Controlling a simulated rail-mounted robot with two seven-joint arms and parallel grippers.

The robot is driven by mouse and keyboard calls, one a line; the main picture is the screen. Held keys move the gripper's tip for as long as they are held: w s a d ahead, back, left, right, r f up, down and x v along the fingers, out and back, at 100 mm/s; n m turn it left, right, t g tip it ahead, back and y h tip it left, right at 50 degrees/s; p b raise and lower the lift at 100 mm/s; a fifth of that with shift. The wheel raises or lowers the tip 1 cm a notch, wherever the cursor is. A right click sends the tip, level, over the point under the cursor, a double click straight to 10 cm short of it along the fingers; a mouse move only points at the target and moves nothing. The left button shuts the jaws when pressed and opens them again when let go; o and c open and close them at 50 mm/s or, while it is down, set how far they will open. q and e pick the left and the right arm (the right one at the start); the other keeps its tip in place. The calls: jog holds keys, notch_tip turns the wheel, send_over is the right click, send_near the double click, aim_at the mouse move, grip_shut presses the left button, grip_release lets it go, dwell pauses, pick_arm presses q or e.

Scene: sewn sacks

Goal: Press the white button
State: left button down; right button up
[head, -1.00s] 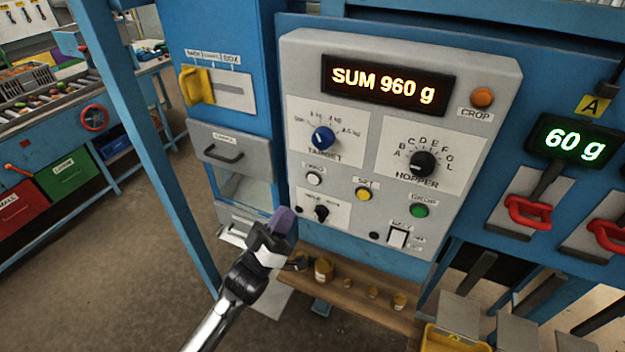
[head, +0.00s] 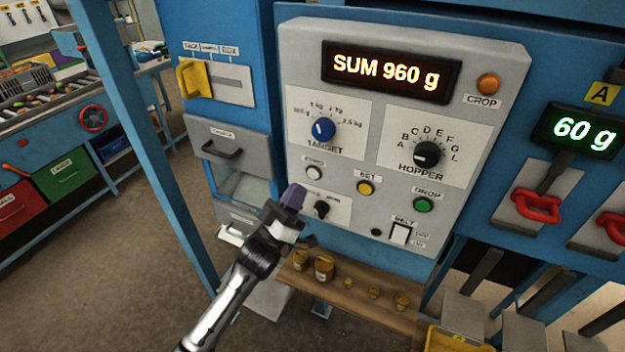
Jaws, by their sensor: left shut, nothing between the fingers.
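The white button (head: 314,173) is a small round button on the grey control panel (head: 300,45), at its lower left under a small label. My left gripper (head: 292,195) comes up from the lower left with its purple-tipped fingers shut and empty. In the picture the tip is just below and left of the white button; a gap shows between them. The gripper covers part of the small plate with a black knob (head: 321,208). My right gripper is not in view.
A yellow button (head: 365,188) and a green button (head: 422,205) sit to the right. A blue knob (head: 323,129) is above, and a white rocker switch (head: 400,233) is lower right. A wooden shelf (head: 345,295) with several small brown weights juts out below the panel.

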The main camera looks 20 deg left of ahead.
aim_at(313, 173)
pick_arm(q)
jog(key=w+b, duration=0.1)
jog(key=w, duration=0.2)
jog(key=shift+d, duration=0.1)
dwell(0.8)
dwell(0.7)
jog(key=shift+w, duration=0.15)
dwell(0.5)
jog(key=shift+w, duration=0.1)
jog(key=shift+w+b, duration=0.25)
jog(key=shift+b, duration=0.1)
dwell(0.4)
